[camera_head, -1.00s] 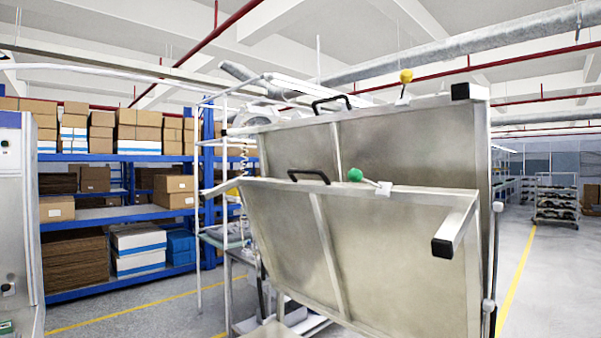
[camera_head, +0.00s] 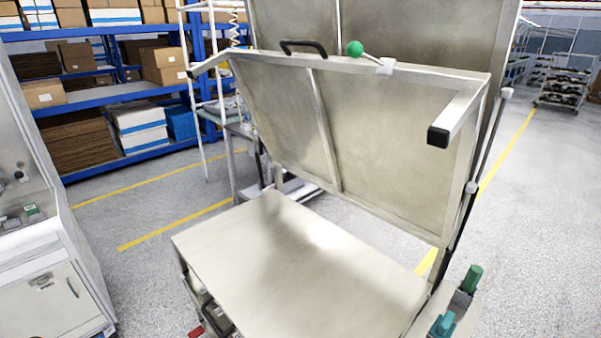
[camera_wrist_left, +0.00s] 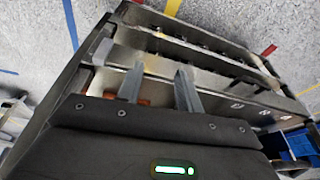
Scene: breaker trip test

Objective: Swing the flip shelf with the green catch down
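The flip shelf (camera_head: 390,130) is a metal panel, raised and leaning, with its top edge tipped toward me in the head view. Its green ball catch (camera_head: 354,48) sits on a short lever at the top edge. A black bar handle (camera_head: 303,46) is left of the catch on the same edge. A flat metal deck (camera_head: 290,265) lies below the panel. Neither gripper shows in the head view. In the left wrist view my left gripper (camera_wrist_left: 159,68) has its two fingers apart with nothing visible between them. The right gripper is not in view.
Another upright metal panel (camera_head: 420,30) stands behind the flip shelf. A green cylinder (camera_head: 471,279) is at the deck's right side. A grey-white cabinet (camera_head: 50,270) stands at left, and blue racking (camera_head: 95,105) with boxes behind. The left wrist view shows metal ledges (camera_wrist_left: 200,65) beyond the fingers.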

